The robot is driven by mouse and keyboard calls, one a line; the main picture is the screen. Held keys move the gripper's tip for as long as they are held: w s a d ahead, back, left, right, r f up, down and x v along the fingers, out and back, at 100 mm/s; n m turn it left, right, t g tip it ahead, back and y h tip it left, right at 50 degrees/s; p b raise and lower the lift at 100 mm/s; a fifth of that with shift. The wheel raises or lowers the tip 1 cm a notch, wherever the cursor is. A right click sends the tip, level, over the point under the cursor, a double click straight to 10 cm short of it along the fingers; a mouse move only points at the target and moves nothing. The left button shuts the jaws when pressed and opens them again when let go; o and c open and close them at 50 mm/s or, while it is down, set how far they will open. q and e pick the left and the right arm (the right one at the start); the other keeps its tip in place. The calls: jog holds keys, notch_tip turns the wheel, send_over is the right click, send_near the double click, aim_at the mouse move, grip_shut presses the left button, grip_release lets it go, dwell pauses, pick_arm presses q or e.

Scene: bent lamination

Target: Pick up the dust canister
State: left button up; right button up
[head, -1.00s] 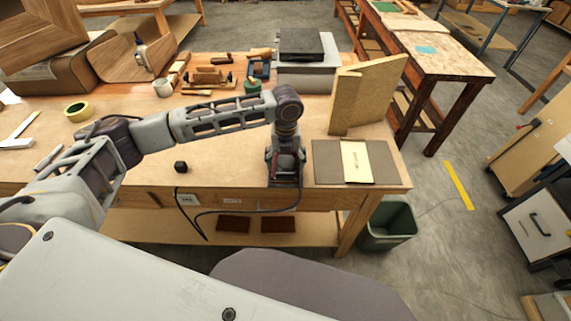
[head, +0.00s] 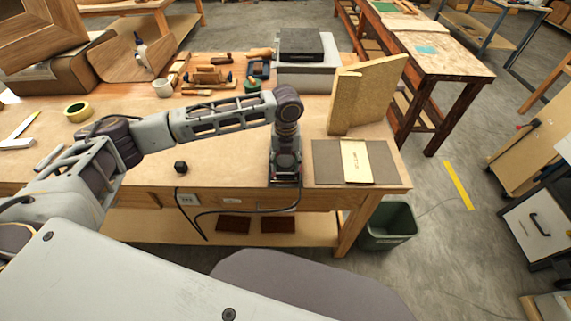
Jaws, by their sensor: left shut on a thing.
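My left gripper (head: 285,164) points down at the front edge of the workbench, over a dark corded tool (head: 286,182) with a reddish part. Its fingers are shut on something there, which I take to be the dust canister. The canister is mostly hidden by the gripper and wrist, so its shape and whether it joins the tool cannot be told. The tool still sits at the bench edge. My right gripper is not in view.
A grey-brown folder-like panel with a cream strip (head: 357,161) lies just right of the gripper. A tan upright board piece (head: 345,103) stands behind it. A black cord (head: 240,211) hangs below the front edge.

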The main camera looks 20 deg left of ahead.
aim_at(286, 160)
pick_arm(q)
jog(key=shift+r+b, duration=0.35)
jog(key=shift+r, duration=4.65)
